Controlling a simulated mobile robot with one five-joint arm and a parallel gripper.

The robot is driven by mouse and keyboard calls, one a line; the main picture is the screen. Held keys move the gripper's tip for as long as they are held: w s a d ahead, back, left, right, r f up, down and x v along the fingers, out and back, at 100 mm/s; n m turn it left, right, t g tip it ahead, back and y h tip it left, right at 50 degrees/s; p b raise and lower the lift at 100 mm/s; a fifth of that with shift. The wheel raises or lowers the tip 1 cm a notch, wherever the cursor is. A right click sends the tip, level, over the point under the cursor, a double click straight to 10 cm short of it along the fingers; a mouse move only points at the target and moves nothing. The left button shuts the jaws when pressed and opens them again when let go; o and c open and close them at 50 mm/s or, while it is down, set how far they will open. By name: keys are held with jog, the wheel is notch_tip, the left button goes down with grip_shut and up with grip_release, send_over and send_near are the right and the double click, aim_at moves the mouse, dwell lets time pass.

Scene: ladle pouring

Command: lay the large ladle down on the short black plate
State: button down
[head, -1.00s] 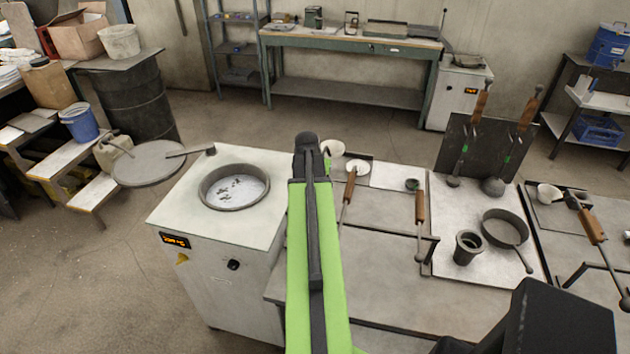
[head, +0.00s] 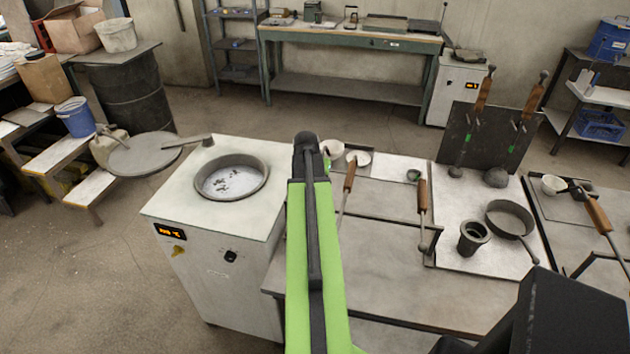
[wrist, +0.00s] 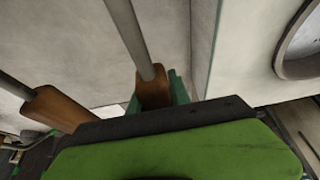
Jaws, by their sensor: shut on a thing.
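My gripper is shut on a brown wooden handle of a ladle (wrist: 152,90), with the green jaw pads (wrist: 180,88) around it. A thin metal rod runs from that handle to the top of the wrist view. My green arm hides the gripper and most of this ladle in the head view, and its bowl cannot be made out. Another ladle handle (wrist: 60,108) lies beside it at the left of the wrist view.
A white furnace (head: 185,204) with a round pot (head: 264,181) stands left of my arm. Right of it, a worktop (head: 385,262) bears another ladle (head: 422,196), a dark cup (head: 473,240) and a pan (head: 509,216). A tall black panel (head: 485,125) stands behind with hanging ladles.

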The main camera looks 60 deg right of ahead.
jog(key=shift+f, duration=0.25)
jog(key=c, duration=1.1)
grip_release()
jog(key=p+v, duration=1.5)
jog(key=v, duration=0.2)
jog(key=shift+r, duration=0.3)
notch_tip(320, 180, up, 7)
jog(key=p, duration=0.7)
jog(key=shift+f, duration=0.1)
